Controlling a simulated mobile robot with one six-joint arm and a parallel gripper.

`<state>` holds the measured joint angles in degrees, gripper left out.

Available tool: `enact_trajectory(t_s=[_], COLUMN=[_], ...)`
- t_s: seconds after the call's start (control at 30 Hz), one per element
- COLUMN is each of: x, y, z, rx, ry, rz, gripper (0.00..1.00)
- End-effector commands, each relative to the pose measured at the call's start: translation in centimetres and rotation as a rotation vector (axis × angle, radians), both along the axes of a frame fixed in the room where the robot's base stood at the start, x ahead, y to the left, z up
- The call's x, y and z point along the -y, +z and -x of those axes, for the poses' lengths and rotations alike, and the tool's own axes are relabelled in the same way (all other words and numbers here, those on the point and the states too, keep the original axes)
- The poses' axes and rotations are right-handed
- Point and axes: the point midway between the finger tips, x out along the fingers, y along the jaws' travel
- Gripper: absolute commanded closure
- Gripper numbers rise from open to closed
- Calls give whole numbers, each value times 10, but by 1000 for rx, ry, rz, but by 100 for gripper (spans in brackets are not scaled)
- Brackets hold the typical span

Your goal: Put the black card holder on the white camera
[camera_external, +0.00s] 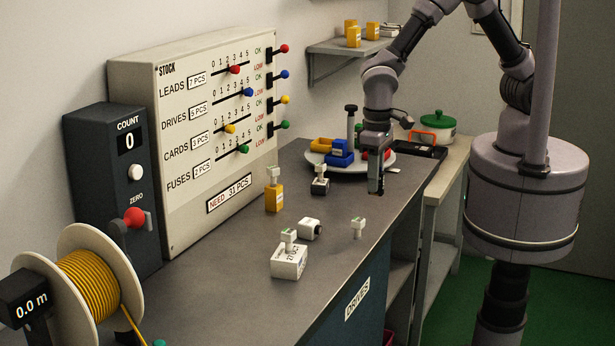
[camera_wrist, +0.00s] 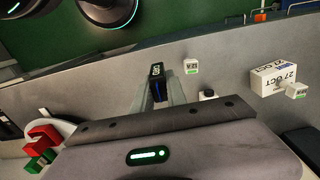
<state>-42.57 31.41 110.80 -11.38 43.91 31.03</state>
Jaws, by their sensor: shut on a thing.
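My gripper (camera_external: 376,190) points down low over the bench near its right edge, in front of the plate. In the wrist view, my gripper (camera_wrist: 158,92) is shut on the black card holder (camera_wrist: 157,72), a small black block with white marks and some blue. I cannot tell whether it touches the bench. The white camera (camera_external: 310,229), a small white box with a dark round lens, lies on the bench to the left and nearer the external camera. In the wrist view the camera (camera_wrist: 208,95) is partly hidden by my gripper body.
A small white labelled stand (camera_external: 358,227) is right of the camera. A white date box (camera_external: 289,263), a yellow box (camera_external: 274,198) and a dark item (camera_external: 320,187) carry similar stands. A plate (camera_external: 347,168) holds coloured blocks. Bare bench lies between my gripper and the camera.

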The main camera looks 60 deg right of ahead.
Motion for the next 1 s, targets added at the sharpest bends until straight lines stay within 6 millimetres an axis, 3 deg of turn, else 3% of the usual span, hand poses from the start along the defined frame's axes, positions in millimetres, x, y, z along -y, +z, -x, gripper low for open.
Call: enact_trajectory(t_s=[0.3,0.47,0.63,0.8,1.0], x=[-66,-92,-103,-102,-102], y=[-14,-17,-21,-54,-52], z=[-76,-108,-121,-120,-120], rx=[-1,-1,-1,-2,0], ry=[-4,-2,-2,-2,-2], rz=[1,1,1,2,0], gripper=[100,100,100,100,100])
